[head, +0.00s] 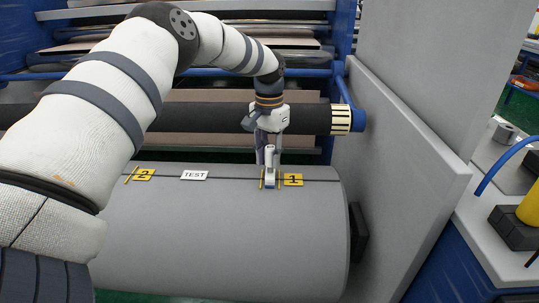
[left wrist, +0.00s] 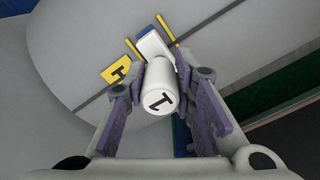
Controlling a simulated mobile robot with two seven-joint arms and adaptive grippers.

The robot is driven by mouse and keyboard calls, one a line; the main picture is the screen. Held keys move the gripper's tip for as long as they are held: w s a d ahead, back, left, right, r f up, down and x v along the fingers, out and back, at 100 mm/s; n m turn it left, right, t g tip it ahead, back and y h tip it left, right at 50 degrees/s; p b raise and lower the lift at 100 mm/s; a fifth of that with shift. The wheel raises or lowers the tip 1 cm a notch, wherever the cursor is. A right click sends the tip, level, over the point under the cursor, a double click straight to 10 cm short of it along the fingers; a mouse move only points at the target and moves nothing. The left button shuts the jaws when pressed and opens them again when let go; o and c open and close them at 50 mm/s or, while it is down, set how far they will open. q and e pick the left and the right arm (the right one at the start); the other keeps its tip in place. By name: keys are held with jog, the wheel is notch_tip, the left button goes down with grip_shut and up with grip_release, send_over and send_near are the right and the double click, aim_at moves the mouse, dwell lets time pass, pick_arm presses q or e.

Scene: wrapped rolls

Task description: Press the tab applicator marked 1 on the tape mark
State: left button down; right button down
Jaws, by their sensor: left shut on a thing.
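My left gripper (head: 269,152) is shut on the white tab applicator (head: 270,168), which points down at the grey roll (head: 220,235). In the left wrist view my left gripper (left wrist: 165,105) has its purple fingers on both sides of the applicator (left wrist: 160,93), and its end shows a black 1. The applicator's blue-edged foot lies between two yellow bars (left wrist: 135,47), over the dark seam line. The yellow label 1 (head: 293,180) is just right of it. I cannot tell whether the foot touches the roll. My right gripper is not in view.
A yellow label 2 (head: 143,175) and a white TEST label (head: 194,175) lie farther left on the roll. A dark bar (head: 220,118) crosses behind the gripper. A grey panel (head: 410,130) stands to the right, with a bench (head: 485,225) beyond it.

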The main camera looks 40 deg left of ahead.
pick_arm(q)
jog(key=shift+r+p, duration=0.4)
jog(key=shift+r, duration=3.55)
